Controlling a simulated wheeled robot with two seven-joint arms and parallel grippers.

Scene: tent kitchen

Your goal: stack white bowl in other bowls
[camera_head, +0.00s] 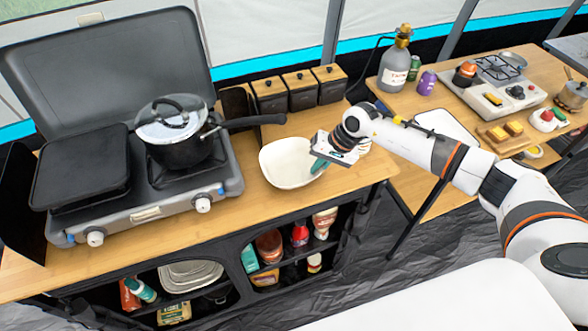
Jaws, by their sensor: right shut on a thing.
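A white bowl (287,163) is on or just above the wooden counter, right of the stove. My right gripper (318,164) is shut on the bowl's right rim, with its teal fingertips at the edge. I cannot tell whether the bowl touches the counter. On the shelf below the counter, a pile of pale stacked dishes (190,274) shows, partly hidden by the counter edge; these may be the other bowls. My left gripper is not in view.
A camping stove (150,200) with a lidded pot (180,140) stands left of the bowl; the pot's handle reaches toward it. Dark canisters (301,90) stand behind. Bottles (270,245) fill the shelf below. A second table (400,175) at right holds food and a burner.

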